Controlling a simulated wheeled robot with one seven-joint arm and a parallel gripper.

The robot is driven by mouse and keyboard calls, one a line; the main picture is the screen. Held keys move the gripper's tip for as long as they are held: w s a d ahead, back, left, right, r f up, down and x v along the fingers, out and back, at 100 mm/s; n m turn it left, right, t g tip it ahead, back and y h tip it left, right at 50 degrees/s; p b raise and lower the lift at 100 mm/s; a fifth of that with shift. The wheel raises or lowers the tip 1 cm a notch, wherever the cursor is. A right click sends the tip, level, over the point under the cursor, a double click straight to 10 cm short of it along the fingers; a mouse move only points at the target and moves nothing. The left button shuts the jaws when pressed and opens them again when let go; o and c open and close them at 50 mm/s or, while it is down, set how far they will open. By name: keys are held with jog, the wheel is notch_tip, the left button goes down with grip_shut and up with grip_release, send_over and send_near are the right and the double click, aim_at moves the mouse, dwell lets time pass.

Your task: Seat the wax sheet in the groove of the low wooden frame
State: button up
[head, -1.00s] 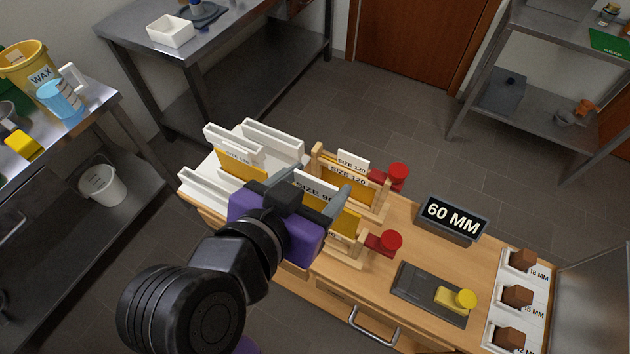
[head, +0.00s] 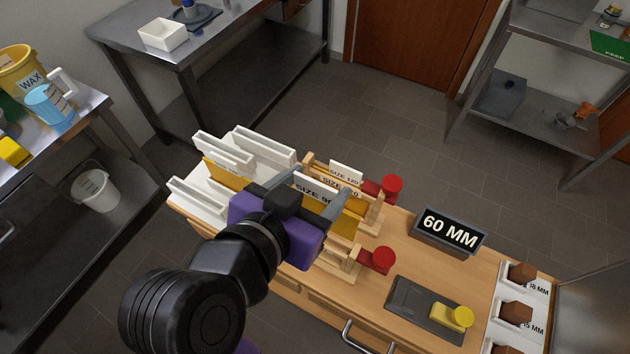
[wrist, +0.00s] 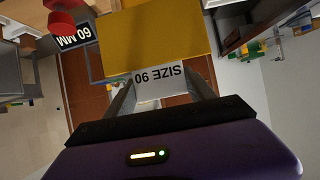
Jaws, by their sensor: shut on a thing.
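My gripper (head: 322,181) is shut on the white tag (head: 314,187) of an amber wax sheet, marked SIZE 90. The sheet (head: 346,222) hangs below the tag and hides part of what is behind it. In the wrist view the sheet (wrist: 160,35) stretches out beyond the tag (wrist: 160,82) between my fingers. The low wooden frame (head: 345,266) with a red knob (head: 378,261) shows at the table's front, below the sheet. My arm and the sheet cover much of it. I cannot tell whether the sheet's lower edge touches its groove.
A taller wooden frame (head: 310,164) with SIZE 120 tags and a red knob (head: 392,188) stands close behind. White racks (head: 197,199) with an amber sheet are at left. A 60 MM sign (head: 448,231) and a dark plate (head: 405,296) with a yellow block (head: 448,317) are right.

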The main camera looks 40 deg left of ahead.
aim_at(315, 205)
jog(key=shift+f+b, duration=1.5)
jog(key=shift+f, duration=0.85)
notch_tip(315, 205, down, 10)
jog(key=b, duration=0.6)
dwell(4.0)
jog(key=o, duration=1.9)
jog(key=shift+f, duration=0.1)
